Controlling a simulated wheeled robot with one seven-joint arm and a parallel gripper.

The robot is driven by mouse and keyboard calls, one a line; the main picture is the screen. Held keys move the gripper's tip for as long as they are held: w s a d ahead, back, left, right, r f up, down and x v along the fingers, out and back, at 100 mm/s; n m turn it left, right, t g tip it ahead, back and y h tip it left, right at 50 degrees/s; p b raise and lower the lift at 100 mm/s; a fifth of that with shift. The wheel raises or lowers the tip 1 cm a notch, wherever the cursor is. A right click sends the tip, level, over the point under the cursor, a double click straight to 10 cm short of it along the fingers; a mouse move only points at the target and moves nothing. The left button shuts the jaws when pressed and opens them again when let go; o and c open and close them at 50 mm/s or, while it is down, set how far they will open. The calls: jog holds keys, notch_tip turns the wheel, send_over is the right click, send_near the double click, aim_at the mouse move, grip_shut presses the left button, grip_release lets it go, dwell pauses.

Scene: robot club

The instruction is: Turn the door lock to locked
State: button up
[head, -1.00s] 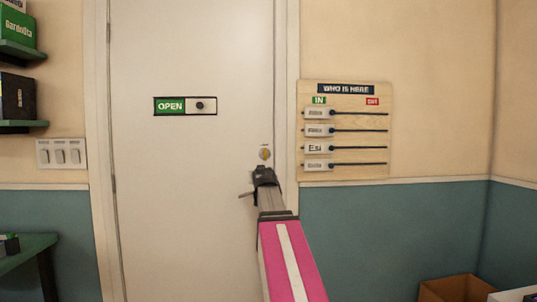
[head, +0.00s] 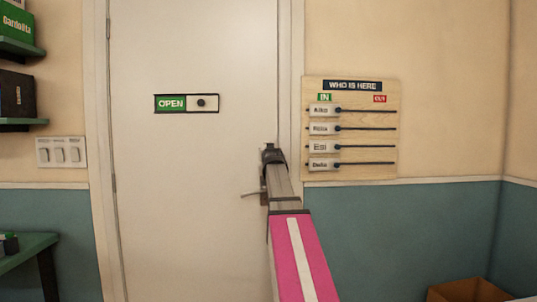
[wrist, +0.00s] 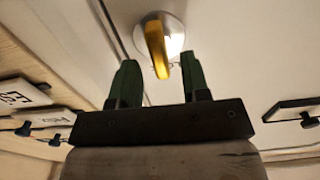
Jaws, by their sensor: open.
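The door lock shows in the wrist view as a gold thumb-turn (wrist: 156,45) on a round silver plate (wrist: 175,38). Its long side runs nearly up and down in that picture, slightly tilted. My gripper (wrist: 160,76) is open, with one dark green finger on each side of the turn's lower end. I cannot tell whether either finger touches it; a gap shows on both sides. In the head view my gripper (head: 272,153) is in front of the door's right edge and hides the lock.
The white door (head: 190,215) has a lever handle (head: 252,194) just below my gripper and an OPEN slider sign (head: 186,103). A WHO IS HERE board (head: 350,170) hangs close on the right. A cardboard box (head: 465,291) sits at the lower right.

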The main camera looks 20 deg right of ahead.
jog(key=shift+x, duration=1.45)
jog(key=c, duration=0.7)
